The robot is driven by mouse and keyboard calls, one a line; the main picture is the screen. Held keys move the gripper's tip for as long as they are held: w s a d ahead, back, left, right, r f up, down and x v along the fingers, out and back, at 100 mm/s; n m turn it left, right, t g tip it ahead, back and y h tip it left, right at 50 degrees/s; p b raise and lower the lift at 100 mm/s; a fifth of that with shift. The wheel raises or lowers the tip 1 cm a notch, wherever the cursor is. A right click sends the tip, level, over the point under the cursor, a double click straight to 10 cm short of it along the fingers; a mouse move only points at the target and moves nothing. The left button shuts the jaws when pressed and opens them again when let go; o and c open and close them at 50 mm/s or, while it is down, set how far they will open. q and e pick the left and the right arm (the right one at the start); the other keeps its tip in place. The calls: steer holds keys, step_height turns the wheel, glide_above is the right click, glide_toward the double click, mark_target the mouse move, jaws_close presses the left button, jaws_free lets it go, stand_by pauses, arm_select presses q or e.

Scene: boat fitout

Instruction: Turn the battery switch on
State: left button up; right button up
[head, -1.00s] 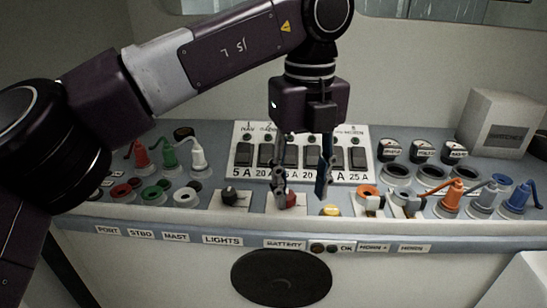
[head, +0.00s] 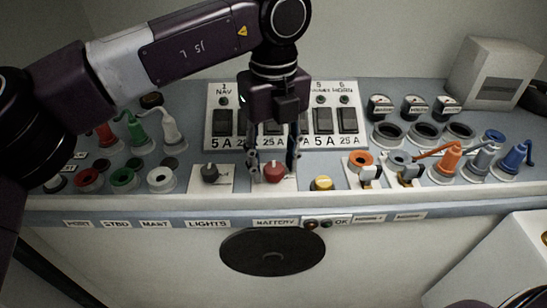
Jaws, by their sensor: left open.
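The battery switch is a red knob (head: 274,171) on a white plate, above the BATTERY label (head: 275,223) on the front edge of the console. My left gripper (head: 273,166) points down over it and is open, with one finger on each side of the red knob. I cannot tell whether the fingers touch it. The gripper body hides part of the breaker panel behind. My right gripper is not in view.
A black knob (head: 210,173) above LIGHTS stands to the left and a yellow button (head: 322,183) to the right. The breaker panel (head: 222,100) is behind. Coloured plugs and sockets stand on both sides. A grey box (head: 494,75) is at the back right.

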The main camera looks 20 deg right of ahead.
arm_select(q)
steer(key=shift+f, duration=0.15)
steer(key=c, duration=1.2)
steer(key=shift+o, duration=0.2)
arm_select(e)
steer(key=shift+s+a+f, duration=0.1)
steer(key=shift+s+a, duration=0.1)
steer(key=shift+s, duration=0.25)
